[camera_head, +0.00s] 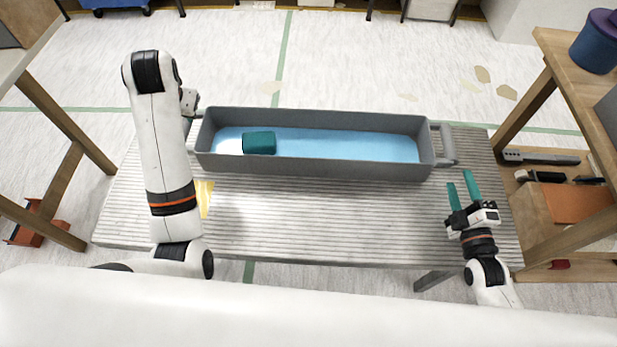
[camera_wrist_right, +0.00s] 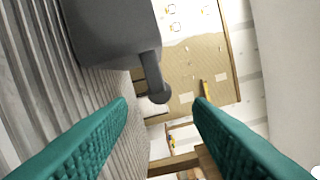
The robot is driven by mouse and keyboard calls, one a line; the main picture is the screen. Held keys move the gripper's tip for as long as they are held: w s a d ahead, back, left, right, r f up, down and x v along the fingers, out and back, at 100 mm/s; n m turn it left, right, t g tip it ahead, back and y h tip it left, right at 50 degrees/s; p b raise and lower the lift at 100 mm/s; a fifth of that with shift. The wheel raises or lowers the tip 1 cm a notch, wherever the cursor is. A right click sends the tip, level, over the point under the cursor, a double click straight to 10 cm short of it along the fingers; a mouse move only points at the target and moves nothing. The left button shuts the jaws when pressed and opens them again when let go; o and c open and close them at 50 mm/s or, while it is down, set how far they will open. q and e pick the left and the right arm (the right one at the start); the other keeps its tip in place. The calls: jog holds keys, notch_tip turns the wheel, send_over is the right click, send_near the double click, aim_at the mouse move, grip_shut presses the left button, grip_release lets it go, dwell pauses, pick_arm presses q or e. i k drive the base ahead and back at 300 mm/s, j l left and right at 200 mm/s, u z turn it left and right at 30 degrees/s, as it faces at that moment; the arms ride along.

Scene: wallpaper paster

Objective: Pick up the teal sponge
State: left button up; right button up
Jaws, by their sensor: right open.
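The teal sponge (camera_head: 259,143) lies in the left part of a long grey trough (camera_head: 300,168) with a light blue inside. My right gripper (camera_head: 463,186) is open and empty over the right end of the ribbed bench, close to the trough's right handle and far from the sponge. Its teal fingers (camera_wrist_right: 160,115) stand apart in the right wrist view, with the trough's end (camera_wrist_right: 115,35) and handle ahead. My left arm reaches up at the left of the trough. Its gripper is mostly hidden behind the arm, so its fingers do not show.
The ribbed metal bench (camera_head: 330,220) has free room in front of the trough. A yellow piece (camera_head: 204,198) lies beside my left arm. A wooden shelf table (camera_head: 560,50) with tools below stands at the right, and another table stands at the left.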

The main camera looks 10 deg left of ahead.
aim_at(264, 143)
jog(key=k+l, duration=0.1)
jog(key=k, duration=0.95)
